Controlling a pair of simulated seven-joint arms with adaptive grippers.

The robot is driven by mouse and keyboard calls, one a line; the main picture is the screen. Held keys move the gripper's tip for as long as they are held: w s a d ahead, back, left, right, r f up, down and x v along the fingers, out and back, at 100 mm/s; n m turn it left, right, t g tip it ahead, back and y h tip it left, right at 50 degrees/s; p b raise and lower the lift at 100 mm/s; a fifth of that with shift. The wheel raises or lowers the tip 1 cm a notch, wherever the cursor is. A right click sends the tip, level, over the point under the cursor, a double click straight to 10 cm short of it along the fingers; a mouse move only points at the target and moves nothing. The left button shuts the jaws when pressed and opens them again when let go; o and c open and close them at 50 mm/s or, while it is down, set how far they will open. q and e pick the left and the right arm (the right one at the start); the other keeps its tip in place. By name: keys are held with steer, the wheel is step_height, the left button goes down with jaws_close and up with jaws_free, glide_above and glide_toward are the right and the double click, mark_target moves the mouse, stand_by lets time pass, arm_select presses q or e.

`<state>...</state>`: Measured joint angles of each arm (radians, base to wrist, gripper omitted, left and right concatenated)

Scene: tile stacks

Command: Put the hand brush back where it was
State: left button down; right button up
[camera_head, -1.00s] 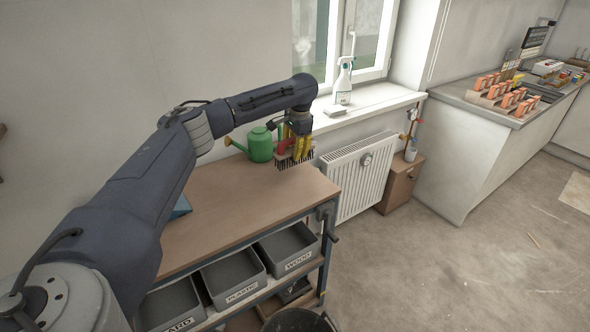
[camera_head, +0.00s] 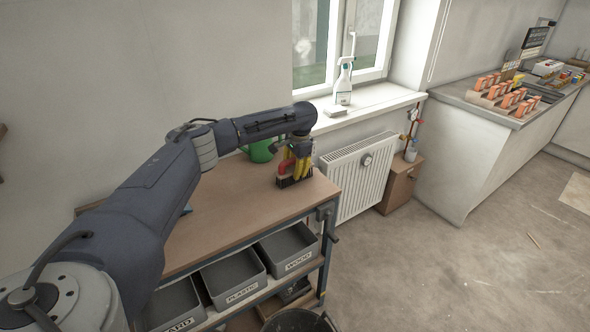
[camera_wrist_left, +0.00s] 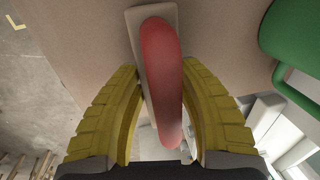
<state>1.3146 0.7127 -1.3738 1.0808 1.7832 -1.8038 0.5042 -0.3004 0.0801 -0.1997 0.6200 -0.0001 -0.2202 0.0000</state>
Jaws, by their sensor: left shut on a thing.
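The hand brush (camera_head: 284,181) has a red handle, a pale wooden block and dark bristles pointing down. It is upright at the right end of the wooden bench top (camera_head: 232,210). Its bristles are at or just above the surface; I cannot tell if they bear on it. My left gripper (camera_head: 299,170), with yellow fingers, is shut on the brush from above. In the left wrist view the red handle (camera_wrist_left: 160,75) lies between the two fingers, with the block beneath it. My right gripper is not in view.
A green watering can (camera_head: 262,151) stands close behind the brush, partly hidden by my arm. A spray bottle (camera_head: 343,83) is on the window sill. Labelled grey bins (camera_head: 287,248) sit below the bench top. A radiator (camera_head: 357,177) is to the right.

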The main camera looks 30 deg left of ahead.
arm_select(q)
steer(key=c, duration=0.9)
jaws_free()
steer(key=shift+c, duration=0.2)
step_height(320, 180, up, 12)
steer(key=d, duration=0.1)
steer(key=shift+s+d, duration=0.4)
steer(key=shift+f, duration=0.1)
